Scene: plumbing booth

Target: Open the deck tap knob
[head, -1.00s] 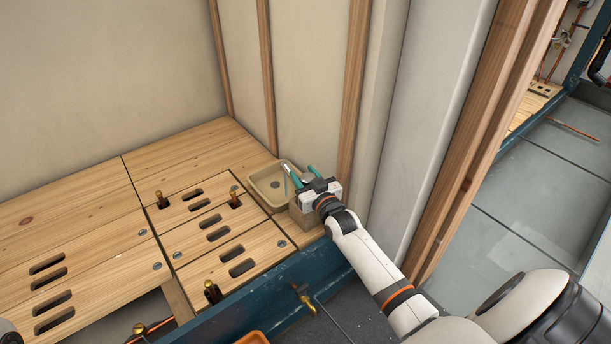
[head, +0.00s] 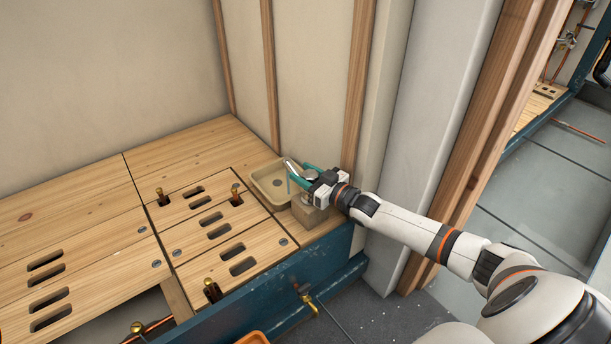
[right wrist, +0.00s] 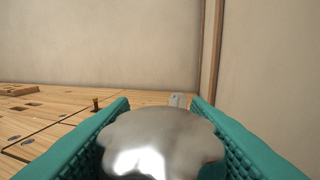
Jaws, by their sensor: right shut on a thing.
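The deck tap's silver lobed knob (right wrist: 160,143) fills the lower middle of the right wrist view, between my two teal ribbed fingers. My right gripper (head: 304,175) is shut on this knob at the back right of the wooden deck. In the head view the knob (head: 312,174) is small and partly covered by the fingers. The curved metal spout (head: 291,165) rises left of the gripper, over a beige basin (head: 268,184). A pale bluish streak hangs below the spout; I cannot tell clearly whether it is water. My left gripper is out of view.
A wooden block (head: 309,212) stands under the gripper. The slotted wooden deck (head: 190,150) carries several brass fittings, one of them at the front (head: 212,290). A blue beam (head: 270,303) edges the deck. Wall studs (head: 357,85) and a pale post (head: 430,100) stand close behind my right arm.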

